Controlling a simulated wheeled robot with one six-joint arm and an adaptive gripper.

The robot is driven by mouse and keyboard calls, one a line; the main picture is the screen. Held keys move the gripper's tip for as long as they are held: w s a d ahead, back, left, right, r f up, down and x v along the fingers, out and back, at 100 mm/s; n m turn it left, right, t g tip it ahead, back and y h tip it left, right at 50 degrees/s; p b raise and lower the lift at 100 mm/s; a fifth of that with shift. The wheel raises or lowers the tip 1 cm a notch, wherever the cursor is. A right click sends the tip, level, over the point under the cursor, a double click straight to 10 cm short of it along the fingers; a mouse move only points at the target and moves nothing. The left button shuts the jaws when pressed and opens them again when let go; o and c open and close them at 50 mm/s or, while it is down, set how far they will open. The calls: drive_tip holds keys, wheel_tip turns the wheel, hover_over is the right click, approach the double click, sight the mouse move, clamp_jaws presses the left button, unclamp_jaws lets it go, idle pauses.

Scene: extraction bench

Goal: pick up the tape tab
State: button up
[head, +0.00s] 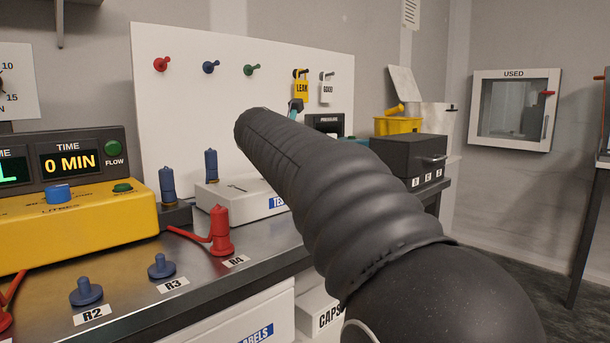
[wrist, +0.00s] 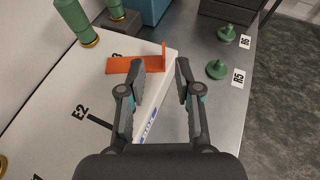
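An orange L-shaped piece, which I take to be the tape tab (wrist: 128,65), lies on the white box top (wrist: 72,72) in the wrist view. Its flat strip runs left and a short upright flap stands at its right end. My gripper (wrist: 160,72) is open and empty above the box's edge. The upright flap shows in the gap between the fingertips, a little beyond them. The left finger overlaps part of the flat strip in the picture; I cannot tell whether they touch. In the head view my arm hides the tab.
Green knobs (wrist: 217,69) stand by R5 and R6, right of the box. A green cylinder (wrist: 88,28) and teal block (wrist: 146,10) are behind. In the head view, a red stopper (head: 220,231) stands by R4, and a black drawer box (head: 408,160) stands on the bench's right.

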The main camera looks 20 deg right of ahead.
drive_tip(key=shift+x, duration=3)
drive_tip(key=shift+s+d, duration=0.15)
clamp_jaws()
